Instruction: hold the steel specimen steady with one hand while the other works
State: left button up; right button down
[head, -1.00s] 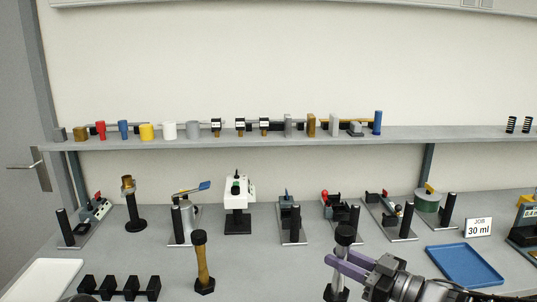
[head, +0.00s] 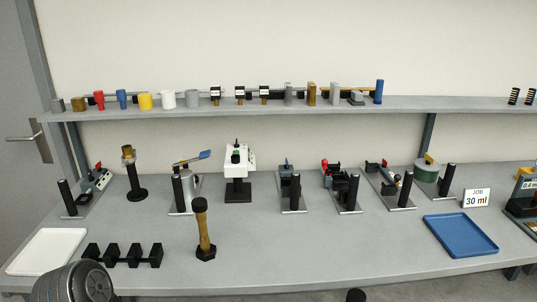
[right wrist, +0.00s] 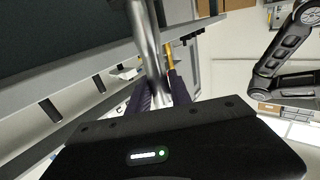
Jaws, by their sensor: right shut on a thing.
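The steel specimen (right wrist: 150,50) is a shiny rod in the right wrist view. It runs from the top edge down between the purple fingers of my right gripper (right wrist: 158,92), which is shut on it. Its upper end is cut off by the frame edge and its lower part is hidden by the gripper body. In the head view my right gripper is not seen; only a small dark round top (head: 356,295) shows at the bottom edge, and I cannot tell whether it belongs to the specimen. My left gripper is in neither view.
A brass specimen (head: 204,232) with black ends stands on the bench. Black holder blocks (head: 122,257) and a white tray (head: 47,251) lie to its left; a blue tray (head: 460,236) lies at right. Several devices line the back under a shelf (head: 270,107). The bench front centre is clear.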

jog(key=shift+s+d+f, duration=0.1)
jog(key=shift+d, duration=0.1)
dwell(0.5)
jog(key=w+a+f+n+g+y, duration=0.1)
jog(key=a+n+g, duration=0.3)
jog(key=a+g, duration=0.2)
jog(key=w+a+f+n+g+y, duration=0.1)
jog(key=a+n+g, duration=0.3)
jog(key=a, duration=0.5)
jog(key=shift+a+g+y, duration=0.25)
jog(key=shift+g+y, duration=0.35)
jog(key=shift+g, duration=0.4)
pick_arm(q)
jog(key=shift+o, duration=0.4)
pick_arm(e)
jog(key=shift+f, duration=0.1)
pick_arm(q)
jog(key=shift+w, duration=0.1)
